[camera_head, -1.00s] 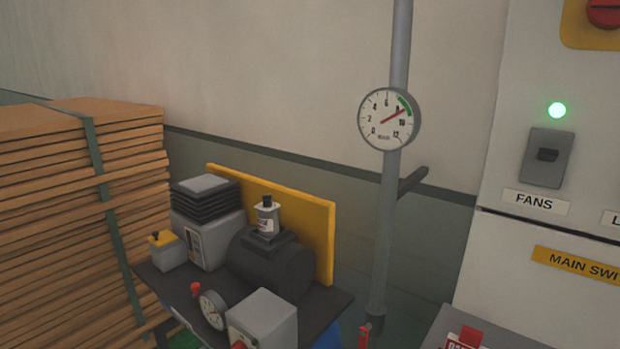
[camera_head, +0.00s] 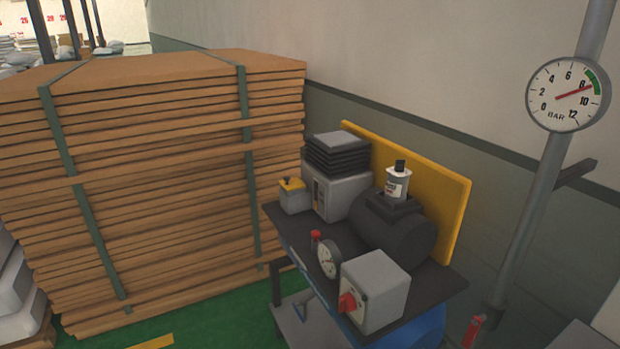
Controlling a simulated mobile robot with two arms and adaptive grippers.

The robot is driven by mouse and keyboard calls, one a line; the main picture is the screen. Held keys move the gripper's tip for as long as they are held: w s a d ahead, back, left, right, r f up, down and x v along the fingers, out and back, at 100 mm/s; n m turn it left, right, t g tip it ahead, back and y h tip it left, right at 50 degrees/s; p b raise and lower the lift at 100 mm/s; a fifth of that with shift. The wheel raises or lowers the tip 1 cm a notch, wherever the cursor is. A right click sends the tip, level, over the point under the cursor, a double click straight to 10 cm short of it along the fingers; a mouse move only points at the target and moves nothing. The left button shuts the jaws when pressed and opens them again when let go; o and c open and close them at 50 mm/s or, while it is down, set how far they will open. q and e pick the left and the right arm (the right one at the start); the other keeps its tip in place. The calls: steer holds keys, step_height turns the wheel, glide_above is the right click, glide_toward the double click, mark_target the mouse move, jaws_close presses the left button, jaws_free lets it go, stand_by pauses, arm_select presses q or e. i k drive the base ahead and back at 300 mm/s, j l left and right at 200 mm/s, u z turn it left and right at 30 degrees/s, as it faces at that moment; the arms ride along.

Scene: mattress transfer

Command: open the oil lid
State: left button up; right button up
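A compressor unit (camera_head: 285,228) stands against the wall right of centre. On its dark top plate sits a small pale container with a yellow lid (camera_head: 291,184) bearing a dark knob; the lid looks shut. A small white labelled bottle with a black cap (camera_head: 399,166) stands upright on the dark cylindrical motor (camera_head: 393,228). Which of these is the oil lid I cannot tell, as no label is readable. Neither of my grippers is in view.
A tall strapped stack of wooden boards (camera_head: 170,160) stands left of the compressor. A grey box with a red knob (camera_head: 376,290) and a small gauge (camera_head: 328,258) are at its front. A wall pipe with a pressure gauge (camera_head: 568,94) is at right. Green floor (camera_head: 215,315) shows in front.

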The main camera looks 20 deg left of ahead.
mark_target(289, 184)
steer(key=i+j+z, duration=0.15)
steer(key=j+z, duration=0.55)
steer(key=z, duration=0.15)
steer(key=i, duration=0.05)
